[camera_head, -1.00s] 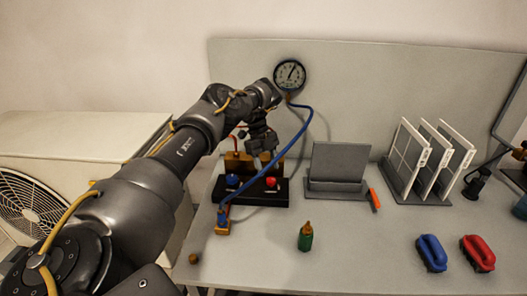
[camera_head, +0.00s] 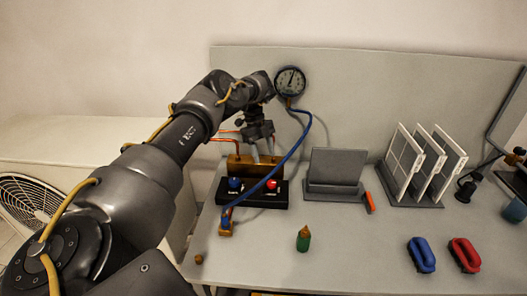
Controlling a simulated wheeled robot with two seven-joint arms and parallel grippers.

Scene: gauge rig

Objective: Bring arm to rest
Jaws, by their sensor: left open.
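My left arm reaches in from the left over the table. My left gripper (camera_head: 263,148) points down and is open, with nothing seen between its fingers. It is in front of or above the brass block (camera_head: 241,163) of the gauge rig; the exact gap I cannot tell. The rig's black base (camera_head: 250,200) carries a blue knob (camera_head: 235,183) and a red knob (camera_head: 272,185). A round gauge (camera_head: 290,81) is on the back panel, with a blue hose (camera_head: 305,135) curving down from it to a small brass and blue fitting (camera_head: 226,222). My right gripper is not in view.
Right of the rig stand a grey plate holder (camera_head: 334,168), an orange marker (camera_head: 369,202) and a rack of white panels (camera_head: 425,160). A green bottle (camera_head: 303,240), a blue brush (camera_head: 421,254) and a red brush (camera_head: 464,254) are in front. The middle front table is mostly clear.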

